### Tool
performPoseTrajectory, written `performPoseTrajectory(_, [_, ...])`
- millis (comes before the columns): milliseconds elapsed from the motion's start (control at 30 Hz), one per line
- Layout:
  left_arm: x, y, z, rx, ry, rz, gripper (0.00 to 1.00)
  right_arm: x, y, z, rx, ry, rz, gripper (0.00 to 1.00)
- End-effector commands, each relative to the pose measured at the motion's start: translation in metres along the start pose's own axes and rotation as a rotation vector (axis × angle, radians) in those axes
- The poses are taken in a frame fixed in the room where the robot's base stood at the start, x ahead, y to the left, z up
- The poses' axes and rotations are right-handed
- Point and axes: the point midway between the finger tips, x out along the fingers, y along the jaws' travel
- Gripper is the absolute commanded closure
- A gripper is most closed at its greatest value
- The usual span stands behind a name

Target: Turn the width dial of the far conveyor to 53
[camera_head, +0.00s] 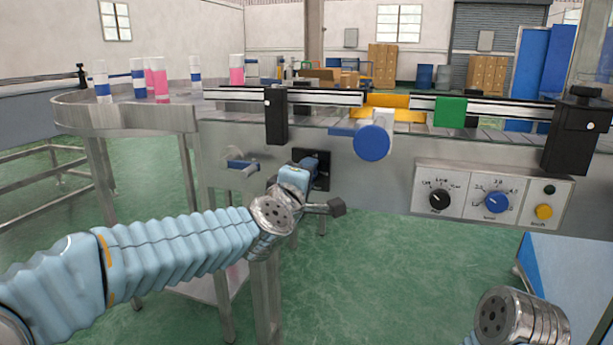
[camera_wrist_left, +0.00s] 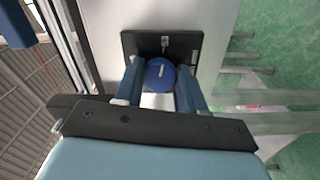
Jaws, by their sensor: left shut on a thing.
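A round blue dial (camera_wrist_left: 160,73) with a pale pointer mark sits on a black plate (camera_wrist_left: 138,44) on the conveyor's side. My left gripper (camera_wrist_left: 160,88) faces the plate and is shut on this dial, one finger on each side. The pale mark lies slantwise; the number it stands at is too small to read. In the head view my left gripper (camera_head: 303,168) reaches the black plate (camera_head: 323,168), and the dial is hidden behind it. My right gripper is out of view; only part of my right arm shows at the lower right.
A large blue knob (camera_head: 372,142) sticks out of the conveyor right of my left gripper. A control panel (camera_head: 467,180) with a black knob, a blue knob and buttons is farther right. Bottles stand on the round table (camera_head: 125,112) at left. Green floor below is open.

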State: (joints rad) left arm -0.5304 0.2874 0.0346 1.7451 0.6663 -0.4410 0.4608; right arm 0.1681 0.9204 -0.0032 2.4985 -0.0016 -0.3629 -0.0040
Motion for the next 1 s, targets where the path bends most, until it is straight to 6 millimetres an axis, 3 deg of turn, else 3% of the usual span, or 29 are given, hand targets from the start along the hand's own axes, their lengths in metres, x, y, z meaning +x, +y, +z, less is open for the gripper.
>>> performPoseTrajectory(67, [0.000,-0.002,0.002,-0.001,-0.003,-0.004,0.91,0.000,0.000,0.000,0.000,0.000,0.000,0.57])
performPoseTrajectory(100, [0.000,-0.002,0.002,-0.001,-0.003,-0.004,0.58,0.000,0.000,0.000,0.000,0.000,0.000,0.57])
performPoseTrajectory(267, [0.000,-0.001,0.001,-0.001,-0.002,-0.003,0.35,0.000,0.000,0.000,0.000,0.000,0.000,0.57])
performPoseTrajectory(533, [-0.001,-0.001,0.001,-0.002,-0.001,-0.001,0.35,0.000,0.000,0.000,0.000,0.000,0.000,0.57])
performPoseTrajectory(667, [-0.012,0.000,0.000,-0.003,-0.001,0.000,0.35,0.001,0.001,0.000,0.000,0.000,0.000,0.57])
performPoseTrajectory(1000, [-0.091,0.000,0.000,-0.003,-0.001,0.001,0.35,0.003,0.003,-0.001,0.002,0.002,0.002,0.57])
